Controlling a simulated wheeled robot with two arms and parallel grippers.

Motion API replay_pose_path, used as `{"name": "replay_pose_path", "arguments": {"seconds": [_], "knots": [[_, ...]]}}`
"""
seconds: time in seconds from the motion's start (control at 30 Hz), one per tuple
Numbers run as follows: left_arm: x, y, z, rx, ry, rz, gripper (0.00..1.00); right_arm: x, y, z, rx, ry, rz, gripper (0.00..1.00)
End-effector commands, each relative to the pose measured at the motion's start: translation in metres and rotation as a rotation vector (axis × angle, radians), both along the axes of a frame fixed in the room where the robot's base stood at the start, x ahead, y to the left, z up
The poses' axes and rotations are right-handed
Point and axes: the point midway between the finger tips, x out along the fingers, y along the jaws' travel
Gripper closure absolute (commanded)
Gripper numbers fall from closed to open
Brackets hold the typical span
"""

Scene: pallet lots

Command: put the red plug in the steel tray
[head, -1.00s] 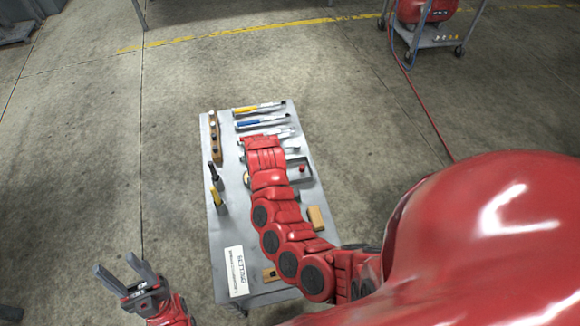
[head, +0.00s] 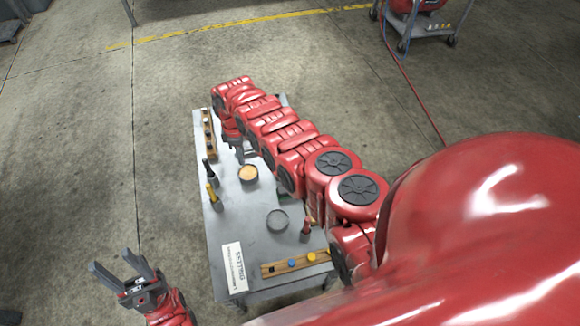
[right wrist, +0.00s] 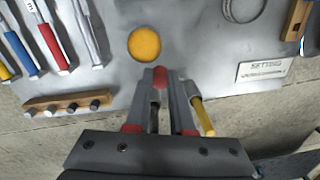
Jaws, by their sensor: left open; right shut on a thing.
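The red plug (right wrist: 160,77) is held between the fingertips of my right gripper (right wrist: 161,80), above the table. In the head view my right gripper (head: 240,152) is over the table's left side, beside a round orange-filled dish (head: 248,174), and its plug cannot be made out. The orange disc also shows just beyond the fingertips in the right wrist view (right wrist: 145,44). My left gripper (head: 129,278) is open and empty, off the table's near left corner. The rectangular steel tray cannot be seen now; my right arm covers that part of the table.
Upright black (head: 209,170) and yellow-handled (head: 212,193) items stand near the table's left edge, close to a wooden rack (head: 212,148). A grey round dish (head: 277,220), a red upright item (head: 306,228), a peg rack (head: 297,265) and a white card (head: 233,267) are nearer.

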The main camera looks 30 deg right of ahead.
Motion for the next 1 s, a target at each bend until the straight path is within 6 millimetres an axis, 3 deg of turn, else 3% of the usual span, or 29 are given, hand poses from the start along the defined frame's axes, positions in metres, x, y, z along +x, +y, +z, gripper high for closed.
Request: {"name": "replay_pose_path", "arguments": {"seconds": [1.0], "knots": [[0.000,0.000,-0.001,0.000,0.000,0.000,0.50,0.005,-0.011,0.002,0.003,-0.012,0.210,1.00]]}}
